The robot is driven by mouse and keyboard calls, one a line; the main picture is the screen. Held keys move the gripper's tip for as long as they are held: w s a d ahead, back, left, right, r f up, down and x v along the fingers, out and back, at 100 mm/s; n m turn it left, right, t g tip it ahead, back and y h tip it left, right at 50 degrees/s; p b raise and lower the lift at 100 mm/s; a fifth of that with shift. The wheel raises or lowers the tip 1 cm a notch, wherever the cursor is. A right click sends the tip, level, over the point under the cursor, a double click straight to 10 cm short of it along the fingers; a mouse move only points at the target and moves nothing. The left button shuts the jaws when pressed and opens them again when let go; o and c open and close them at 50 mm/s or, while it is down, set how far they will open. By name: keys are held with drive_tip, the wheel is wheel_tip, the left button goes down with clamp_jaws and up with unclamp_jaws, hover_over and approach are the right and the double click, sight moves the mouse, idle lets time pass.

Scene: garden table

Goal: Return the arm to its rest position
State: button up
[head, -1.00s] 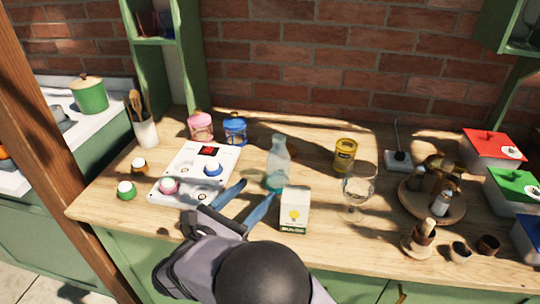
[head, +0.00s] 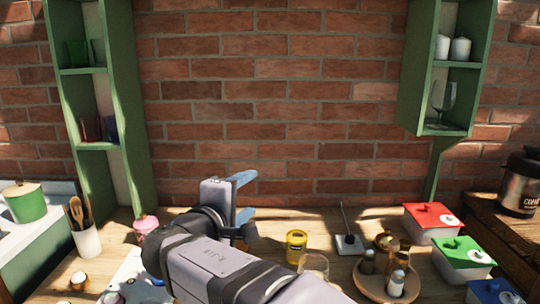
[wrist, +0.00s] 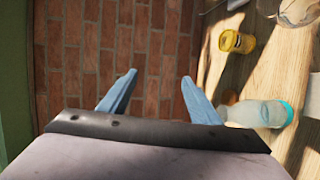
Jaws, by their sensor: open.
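My gripper (head: 243,196) is raised above the back of the wooden table (head: 330,223), in front of the brick wall. In the wrist view its two blue fingers (wrist: 155,95) are spread apart with nothing between them, and brick wall shows behind. My arm covers the middle of the table in the head view, so the bottle, the carton and most of the white panel are hidden or cut off there.
A yellow can (head: 296,247) and a wooden tray (head: 372,290) with jars stand right of my arm. Red (head: 432,222) and green (head: 462,258) lidded boxes are farther right. A clear bottle (wrist: 258,114) shows in the wrist view. Green shelves (head: 440,90) flank the wall.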

drive_tip(key=s+d+f+m+g+h+p, duration=0.1)
drive_tip(key=d+f+m+g, duration=0.15)
drive_tip(key=d, duration=0.65)
drive_tip(key=s+d+f+m+g+h+p, duration=0.1)
drive_tip(key=s+d+f+m+g+p, duration=0.15)
drive_tip(key=d, duration=0.65)
drive_tip(key=s+d+f+m+g+y+p, duration=0.2)
drive_tip(key=s+d+f+m+g+y, duration=0.1)
drive_tip(key=s+d+f+m+g, duration=0.5)
drive_tip(key=s+a+f+g+y+b, duration=0.1)
drive_tip(key=s+a+f+b, duration=0.15)
drive_tip(key=s+f, duration=0.4)
drive_tip(key=s+a+f+m+y+b, duration=0.1)
drive_tip(key=s+a+f+y+b, duration=0.2)
drive_tip(key=f, duration=0.7)
drive_tip(key=s+a+f+g+b, duration=0.1)
drive_tip(key=s+f+b, duration=0.2)
drive_tip(key=s+f, duration=0.45)
wheel_tip(320, 180, up, 15)
drive_tip(key=w+p, duration=0.1)
drive_tip(key=p, duration=1.6)
drive_tip(key=shift+w+d+r, duration=0.2)
